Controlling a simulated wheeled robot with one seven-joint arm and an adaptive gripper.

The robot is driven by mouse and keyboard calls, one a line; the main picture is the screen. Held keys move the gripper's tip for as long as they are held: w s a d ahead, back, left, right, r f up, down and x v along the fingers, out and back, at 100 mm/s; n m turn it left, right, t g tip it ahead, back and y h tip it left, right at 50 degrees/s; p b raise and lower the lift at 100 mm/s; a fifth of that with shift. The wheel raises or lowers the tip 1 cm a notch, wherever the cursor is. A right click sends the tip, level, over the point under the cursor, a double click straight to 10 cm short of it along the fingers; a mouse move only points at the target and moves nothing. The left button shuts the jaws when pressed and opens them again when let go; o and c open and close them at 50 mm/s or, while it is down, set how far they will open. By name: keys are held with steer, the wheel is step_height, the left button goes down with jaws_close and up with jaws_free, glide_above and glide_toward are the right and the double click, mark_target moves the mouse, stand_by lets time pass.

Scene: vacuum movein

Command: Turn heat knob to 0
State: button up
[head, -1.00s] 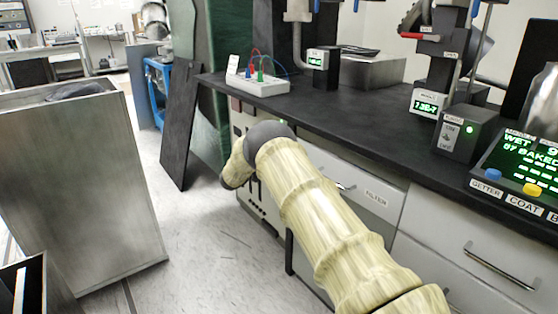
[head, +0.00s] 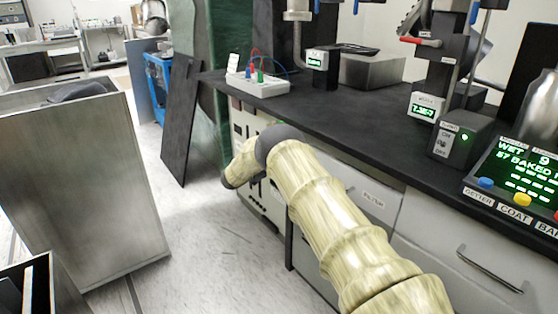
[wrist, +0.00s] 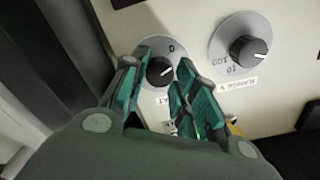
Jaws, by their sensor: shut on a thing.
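In the wrist view my gripper (wrist: 166,60) has its two green fingers closed on either side of a round black knob (wrist: 160,72) on a pale dial. A 0 mark shows at the dial's upper right edge, and the knob's white pointer line points right. The label below this dial is mostly hidden by a finger, so I cannot read its name. In the head view the panel front (head: 240,128) is under the bench's left end. My arm covers the knobs and fingertips there.
A second dial with a black knob (wrist: 248,51) sits close to the right on the same panel. The black bench top (head: 365,112) overhangs the panel. A dark board (head: 180,125) leans left of it, and a large metal bin (head: 85,190) stands across the open floor (head: 215,250).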

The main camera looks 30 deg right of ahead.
steer(key=shift+n+p, duration=0.4)
steer(key=shift+n, duration=1.6)
steer(key=o, duration=1)
steer(key=shift+w+a+f, duration=0.1)
steer(key=a, duration=0.7)
steer(key=s+a, duration=0.1)
steer(key=a, duration=0.3)
steer(key=shift+s+a, duration=0.1)
steer(key=shift+a, duration=0.25)
